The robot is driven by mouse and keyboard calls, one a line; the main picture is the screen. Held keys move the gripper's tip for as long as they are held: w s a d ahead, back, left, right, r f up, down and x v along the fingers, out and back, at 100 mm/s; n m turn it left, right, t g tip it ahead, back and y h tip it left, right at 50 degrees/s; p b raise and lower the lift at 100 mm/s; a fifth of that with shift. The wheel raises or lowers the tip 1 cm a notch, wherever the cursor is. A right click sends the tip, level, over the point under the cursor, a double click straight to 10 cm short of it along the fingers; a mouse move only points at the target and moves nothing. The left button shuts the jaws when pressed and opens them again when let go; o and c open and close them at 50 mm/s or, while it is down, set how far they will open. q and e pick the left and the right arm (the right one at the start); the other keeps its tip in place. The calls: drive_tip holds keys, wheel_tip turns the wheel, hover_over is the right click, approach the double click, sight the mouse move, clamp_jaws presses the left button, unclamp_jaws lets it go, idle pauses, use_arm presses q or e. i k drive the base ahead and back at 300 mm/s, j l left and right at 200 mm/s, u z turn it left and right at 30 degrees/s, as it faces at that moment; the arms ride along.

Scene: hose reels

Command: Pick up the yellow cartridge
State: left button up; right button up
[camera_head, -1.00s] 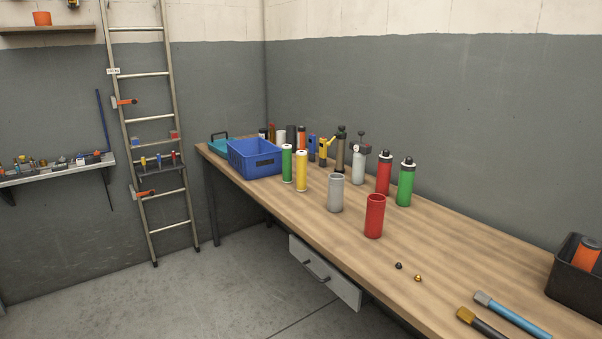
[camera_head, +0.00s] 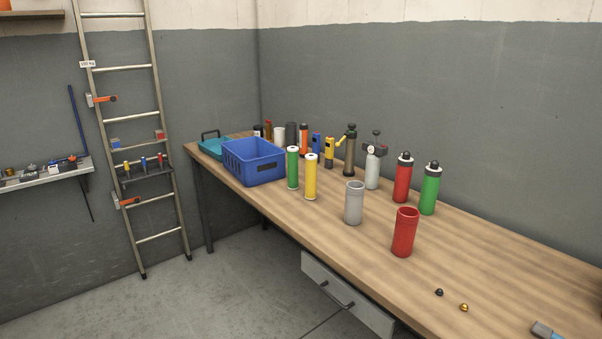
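The yellow cartridge (camera_head: 311,177) stands upright on the wooden workbench (camera_head: 470,240), near its front edge. It has a pale top. A green cartridge (camera_head: 292,168) of similar shape stands just to its left, a small gap apart. A grey open cup (camera_head: 354,203) stands to its right, nearer to me. Neither of my grippers shows in the head view.
A blue crate (camera_head: 253,162) stands left of the cartridges, with a teal tray (camera_head: 211,147) behind it. A red open cup (camera_head: 404,232), a red bottle (camera_head: 402,178) and a green bottle (camera_head: 430,188) stand to the right. A drawer (camera_head: 346,296) shows below the bench edge.

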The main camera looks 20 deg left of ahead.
sight(311, 159)
drive_tip(key=i+j, duration=0.2)
drive_tip(key=j, duration=0.2)
drive_tip(key=i+j, duration=0.15)
drive_tip(key=j, duration=0.25)
drive_tip(key=i+j, duration=0.2)
drive_tip(key=j, duration=0.2)
drive_tip(key=i+j, duration=0.15)
drive_tip(key=j, duration=0.25)
drive_tip(key=i+j, duration=0.2)
drive_tip(key=j, duration=0.2)
drive_tip(key=i+j, duration=0.15)
drive_tip(key=j, duration=0.25)
drive_tip(key=i+j, duration=0.2)
drive_tip(key=j, duration=0.2)
drive_tip(key=i+j, duration=0.15)
drive_tip(key=j, duration=0.25)
drive_tip(key=i+j+z, duration=0.1)
drive_tip(key=j, duration=0.2)
drive_tip(key=i+j+z, duration=0.15)
drive_tip(key=j, duration=0.2)
drive_tip(key=i+j+z, duration=0.1)
drive_tip(key=j, duration=0.25)
